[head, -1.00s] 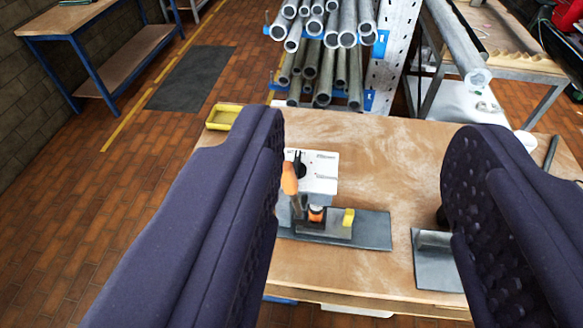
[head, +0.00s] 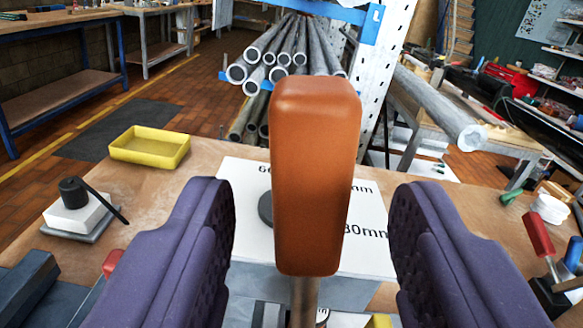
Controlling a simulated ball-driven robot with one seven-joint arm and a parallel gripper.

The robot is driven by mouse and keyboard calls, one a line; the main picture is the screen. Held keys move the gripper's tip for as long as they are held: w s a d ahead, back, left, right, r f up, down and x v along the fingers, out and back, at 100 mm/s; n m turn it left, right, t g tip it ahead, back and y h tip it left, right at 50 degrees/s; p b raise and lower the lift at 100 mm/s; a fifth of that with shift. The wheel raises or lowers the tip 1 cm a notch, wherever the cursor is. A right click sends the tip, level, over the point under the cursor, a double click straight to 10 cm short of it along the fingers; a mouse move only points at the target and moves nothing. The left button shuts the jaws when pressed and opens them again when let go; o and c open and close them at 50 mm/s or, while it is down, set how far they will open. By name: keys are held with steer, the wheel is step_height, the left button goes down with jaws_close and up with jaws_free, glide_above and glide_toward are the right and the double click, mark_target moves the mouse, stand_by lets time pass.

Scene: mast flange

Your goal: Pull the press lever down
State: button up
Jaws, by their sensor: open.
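The press lever's orange handle (head: 317,180) stands close in front of the head camera, upright, with its thin shaft (head: 304,296) running down below it. My gripper (head: 313,190) is open, with one dark purple finger on each side of the handle. Clear gaps show between the handle and both fingers, so I see no contact. A white panel (head: 245,190) with printed mm markings lies behind the handle, which hides much of it. The lower end of the lever is out of view at the bottom edge.
A yellow tray (head: 150,147) and a white block with a black knob (head: 78,210) sit on the wooden bench at the left. A red-handled tool (head: 538,234) stands at the right. A rack of grey pipes (head: 285,52) is behind the bench.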

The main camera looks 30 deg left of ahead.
steer(key=x, duration=0.5)
steer(key=shift+w+a+b, duration=0.15)
steer(key=shift+w+b, duration=0.15)
steer(key=shift+b, duration=0.1)
steer(key=shift+c, duration=0.4)
jaws_close()
